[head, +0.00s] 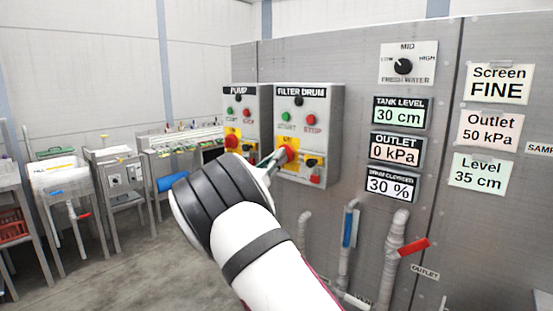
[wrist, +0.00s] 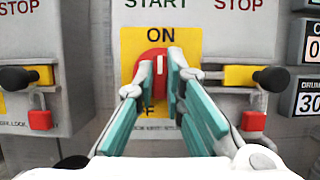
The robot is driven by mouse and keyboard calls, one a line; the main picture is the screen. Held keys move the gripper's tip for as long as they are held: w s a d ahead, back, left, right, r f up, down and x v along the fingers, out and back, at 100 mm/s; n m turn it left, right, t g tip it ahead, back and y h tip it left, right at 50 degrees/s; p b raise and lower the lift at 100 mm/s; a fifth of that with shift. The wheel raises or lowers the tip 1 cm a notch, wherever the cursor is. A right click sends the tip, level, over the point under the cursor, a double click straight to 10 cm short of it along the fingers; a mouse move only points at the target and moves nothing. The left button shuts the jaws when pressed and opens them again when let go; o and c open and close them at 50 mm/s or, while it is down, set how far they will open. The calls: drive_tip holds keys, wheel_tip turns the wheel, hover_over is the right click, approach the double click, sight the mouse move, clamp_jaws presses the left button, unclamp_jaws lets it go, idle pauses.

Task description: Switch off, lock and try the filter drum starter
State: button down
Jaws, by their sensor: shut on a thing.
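The filter drum starter (head: 321,100) is a grey wall box with a green START button (head: 285,117), a red STOP button (head: 312,120) and a dark lamp above them. Its red rotary switch (wrist: 152,57) sits on a yellow ON/OFF plate (wrist: 132,45). The white mark on the knob stands upright, toward ON. My gripper (wrist: 161,72) is shut on the red switch, one finger on each side; it also shows in the head view (head: 277,157). A yellow hasp with a black knob (wrist: 274,78) is right of the switch, with a red padlock (wrist: 253,121) below it.
The similar pump starter (head: 247,92) stands close on the left, with its own black knob (wrist: 14,78) and red padlock (wrist: 40,120). Panel displays (head: 395,150) read tank level 30 cm and outlet 0 kPa. Pipes with a red handle (head: 413,246) are below right.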

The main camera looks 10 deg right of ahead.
drive_tip(key=shift+n, duration=0.4)
drive_tip(key=n+y, duration=0.3)
drive_tip(key=n, duration=0.4)
drive_tip(key=n+t+y+p, duration=0.1)
drive_tip(key=n+y, duration=0.2)
drive_tip(key=n, duration=0.4)
drive_tip(key=n+t+y, duration=0.1)
drive_tip(key=n+y, duration=0.2)
drive_tip(key=n, duration=0.4)
drive_tip(key=shift+s+r+n+p, duration=0.1)
drive_tip(key=shift+r+n+p, duration=0.1)
drive_tip(key=shift+n+p, duration=0.15)
drive_tip(key=c, duration=1.7)
unclamp_jaws()
drive_tip(key=shift+o, duration=0.2)
